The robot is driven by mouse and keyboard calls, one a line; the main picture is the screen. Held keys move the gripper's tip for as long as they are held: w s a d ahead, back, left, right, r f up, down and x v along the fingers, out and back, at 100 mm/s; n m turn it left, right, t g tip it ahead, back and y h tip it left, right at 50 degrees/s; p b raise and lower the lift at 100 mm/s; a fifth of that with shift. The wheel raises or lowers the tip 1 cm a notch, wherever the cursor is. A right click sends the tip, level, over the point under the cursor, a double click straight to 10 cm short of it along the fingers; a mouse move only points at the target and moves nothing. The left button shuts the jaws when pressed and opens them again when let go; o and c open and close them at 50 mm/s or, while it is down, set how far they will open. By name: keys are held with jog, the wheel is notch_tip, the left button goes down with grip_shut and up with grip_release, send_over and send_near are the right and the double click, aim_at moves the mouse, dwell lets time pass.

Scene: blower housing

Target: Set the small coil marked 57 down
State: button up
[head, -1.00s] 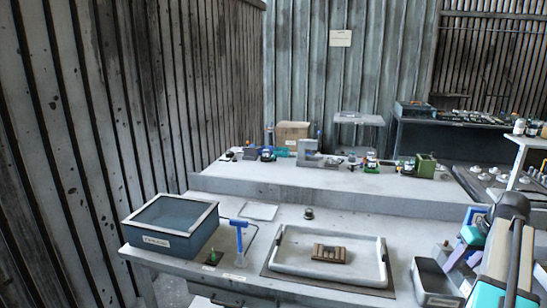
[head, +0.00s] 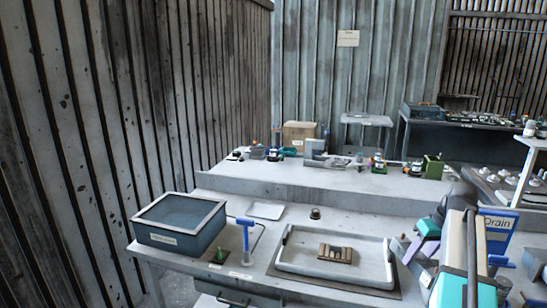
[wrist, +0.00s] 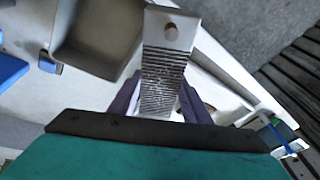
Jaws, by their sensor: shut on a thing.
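My gripper (wrist: 160,100) is shut on a silver-grey ribbed piece with a round copper-coloured spot near its far end, which I take for the small coil (wrist: 166,60). No number 57 can be read on it. The purple fingers are on either side of it in the wrist view. In the head view my gripper (head: 430,228) is at the right, by the right end of a shallow grey tray (head: 300,264). The coil is hard to make out there, partly hidden by my arm.
A brown slotted block (head: 335,254) lies in the tray. Left of it stand a blue T-shaped post (head: 245,236) and a blue-grey box (head: 178,224). A blue "Drain" container (head: 497,228) is at the right. Several small parts line the raised shelf (head: 290,178) behind.

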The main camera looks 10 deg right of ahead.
jog(key=w+a+f, duration=0.1)
jog(key=a, duration=1.6)
jog(key=w+a+f, duration=0.1)
jog(key=a+f, duration=0.1)
jog(key=a, duration=1.5)
jog(key=shift+w+a+f+m, duration=0.2)
jog(key=shift+a+m, duration=0.05)
jog(key=shift+m, duration=0.05)
jog(key=shift+a, duration=0.1)
